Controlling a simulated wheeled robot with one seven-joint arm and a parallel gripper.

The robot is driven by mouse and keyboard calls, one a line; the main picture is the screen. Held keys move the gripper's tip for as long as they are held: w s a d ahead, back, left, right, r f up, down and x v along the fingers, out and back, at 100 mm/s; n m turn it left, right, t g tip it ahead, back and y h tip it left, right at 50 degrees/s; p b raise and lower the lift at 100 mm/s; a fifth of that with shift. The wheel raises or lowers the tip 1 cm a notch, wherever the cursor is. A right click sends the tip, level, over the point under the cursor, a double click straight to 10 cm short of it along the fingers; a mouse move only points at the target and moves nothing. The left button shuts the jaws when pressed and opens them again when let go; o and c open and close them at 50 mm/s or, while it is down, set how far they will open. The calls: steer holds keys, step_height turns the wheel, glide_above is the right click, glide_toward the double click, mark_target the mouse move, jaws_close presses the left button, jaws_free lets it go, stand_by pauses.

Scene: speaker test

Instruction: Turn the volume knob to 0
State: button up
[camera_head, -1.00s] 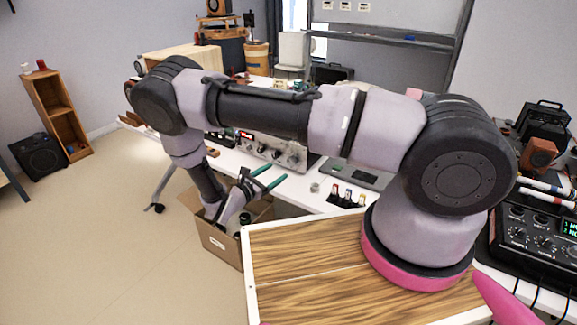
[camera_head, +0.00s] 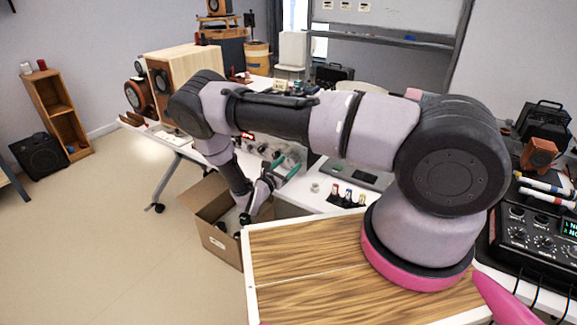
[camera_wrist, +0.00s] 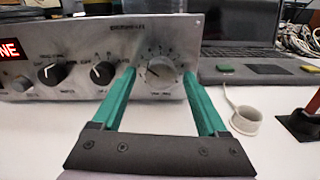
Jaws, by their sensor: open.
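A silver-grey amplifier-like unit (camera_wrist: 105,35) stands on the white table, facing my wrist camera. Its front has a large silver knob (camera_wrist: 160,72) at the right, ringed by dial marks, and two black knobs (camera_wrist: 51,73) to the left. The lettering under the knobs is too small to read surely. My gripper (camera_wrist: 159,76) is open, with its teal fingers pointing at the panel, one on each side of the silver knob. I cannot tell whether they touch it. In the head view my gripper (camera_head: 285,166) is in front of the unit (camera_head: 262,147), partly hiding it.
An open cardboard box (camera_head: 222,247) is below my forearm. A wooden speaker cabinet (camera_head: 180,75) stands behind my elbow.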

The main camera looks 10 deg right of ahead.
steer(key=shift+d, duration=0.1)
jaws_close()
steer(key=shift+n, duration=0.3)
steer(key=n, duration=0.2)
steer(key=shift+n, duration=0.4)
steer(key=n, duration=0.4)
steer(key=shift+n, duration=0.3)
steer(key=n, duration=0.4)
steer(key=shift+n, duration=2)
